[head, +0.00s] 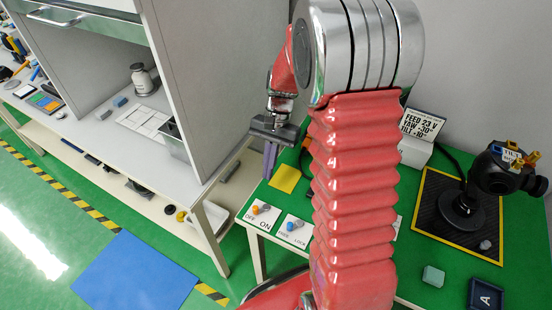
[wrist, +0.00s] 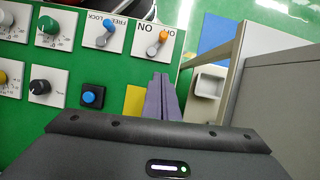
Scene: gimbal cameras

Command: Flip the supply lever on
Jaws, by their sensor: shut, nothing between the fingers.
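The supply lever is an orange-tipped toggle on a white plate marked OFF and ON. In the head view the lever (head: 256,210) is at the near left corner of the green bench, its orange tip on the OFF side. In the wrist view the lever (wrist: 163,37) is just beyond my fingertips, also tipped toward OFF. My gripper (wrist: 161,77) is shut and empty, its purple-grey fingers together and apart from the lever. In the head view my gripper (head: 268,175) hangs above the bench's left edge, higher than the plate.
A blue-tipped lever (wrist: 108,30) marked FREE and LOCK is beside the supply plate. A yellow square (head: 285,178), a blue button (wrist: 90,96) and several knobs are close by. A gimbal camera (head: 500,172) stands at the right. A grey-walled workbench (head: 220,90) stands left, across a gap.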

